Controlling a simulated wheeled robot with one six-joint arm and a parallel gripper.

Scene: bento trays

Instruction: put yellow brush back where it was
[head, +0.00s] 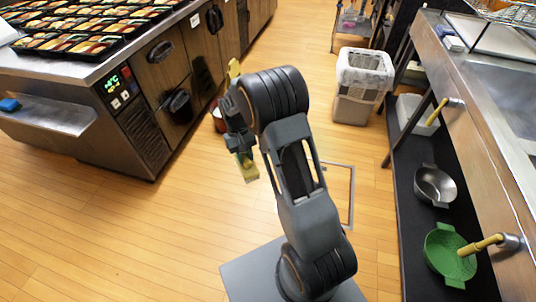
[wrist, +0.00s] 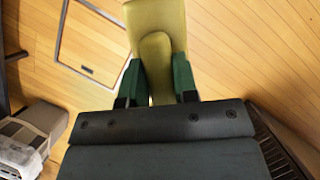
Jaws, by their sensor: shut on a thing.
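The yellow brush (wrist: 157,18) shows in the wrist view between the two green fingers of my gripper (wrist: 157,78). The fingers press on its narrower part, and a wider yellow part extends beyond them to the top edge. In the head view my gripper (head: 243,156) points down above the open wooden floor, and the yellow brush (head: 248,173) hangs below it, clear of the floor. My arm hides part of the gripper there. Another yellow piece (head: 234,68) shows just above my wrist; I cannot tell what it belongs to.
A steel counter (head: 85,68) with several bento trays (head: 75,25) stands at left. A lined bin (head: 362,75) stands behind. At right, a steel sink bench (head: 470,85) has a dark lower shelf (head: 410,215) with a green colander (head: 445,252) and metal pan (head: 434,187). Middle floor is clear.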

